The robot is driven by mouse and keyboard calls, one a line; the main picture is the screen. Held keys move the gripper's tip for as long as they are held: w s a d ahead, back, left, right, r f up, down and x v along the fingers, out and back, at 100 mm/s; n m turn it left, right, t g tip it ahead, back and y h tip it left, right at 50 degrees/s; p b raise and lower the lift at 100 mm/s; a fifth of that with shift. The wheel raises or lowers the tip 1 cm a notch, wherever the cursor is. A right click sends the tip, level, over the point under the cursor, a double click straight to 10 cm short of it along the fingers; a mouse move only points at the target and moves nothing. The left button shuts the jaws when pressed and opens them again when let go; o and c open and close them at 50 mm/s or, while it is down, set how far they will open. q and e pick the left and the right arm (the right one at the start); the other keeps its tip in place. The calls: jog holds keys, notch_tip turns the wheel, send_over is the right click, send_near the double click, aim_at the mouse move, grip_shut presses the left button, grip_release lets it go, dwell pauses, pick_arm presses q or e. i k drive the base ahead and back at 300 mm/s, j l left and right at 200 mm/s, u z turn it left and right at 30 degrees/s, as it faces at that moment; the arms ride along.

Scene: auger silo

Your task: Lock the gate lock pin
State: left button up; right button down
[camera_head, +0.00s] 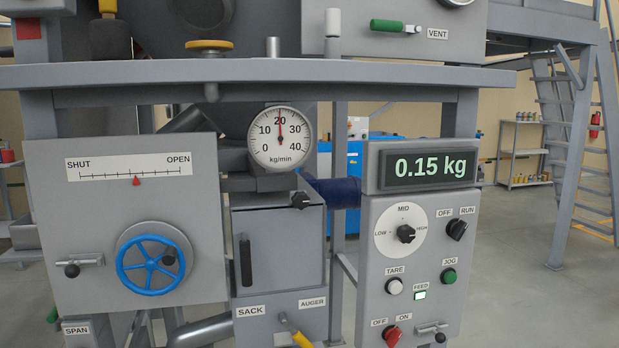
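A small slide-bolt pin with a black knob (72,270) sits on the grey gate panel (100,215), left of the blue handwheel (150,258). It looks like the gate lock pin, though no label names it. Its bar lies level in a bracket; I cannot tell whether it is engaged. Above the wheel, a SHUT–OPEN scale (130,166) has a red pointer (136,181) near its middle. A similar bolt (432,328) is at the bottom of the right-hand control panel. Neither gripper shows in the head view.
A dial (280,138) reads about 20 kg/min. A display (430,168) reads 0.15 kg. The control panel (375,270) carries knobs and buttons; its FEED lamp (420,295) is lit. A grey shelf edge (250,72) juts out above. A yellow-handled lever (301,339) is below, between SACK and AUGER.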

aim_at(72, 271)
jog(key=u, duration=1.4)
